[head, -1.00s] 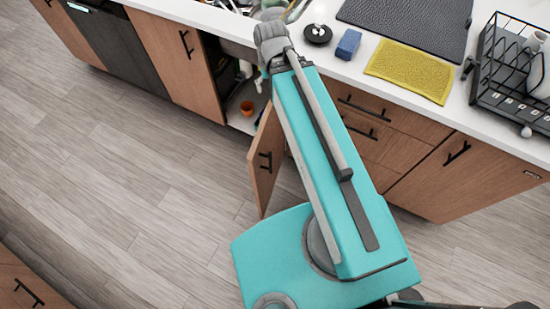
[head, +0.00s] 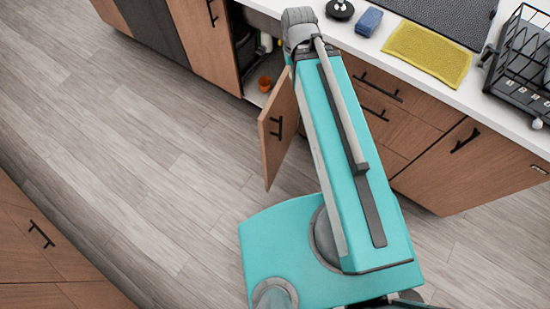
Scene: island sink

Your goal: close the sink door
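The sink door (head: 278,136) is a wooden cabinet door with a black bar handle (head: 276,127). It stands swung open, out from the cabinet front into the room. Beside it the sink cabinet's inside (head: 262,66) shows dark and open, with an orange cup and other items in it. My arm runs from my base up to the counter edge, just right of the door, and covers part of the opening. My gripper is not visible.
Drawers and a shut cabinet lie right of my arm. On the white counter are a blue sponge (head: 368,21), a yellow cloth (head: 428,53) and a black dish rack (head: 524,62). The floor left of the door is clear.

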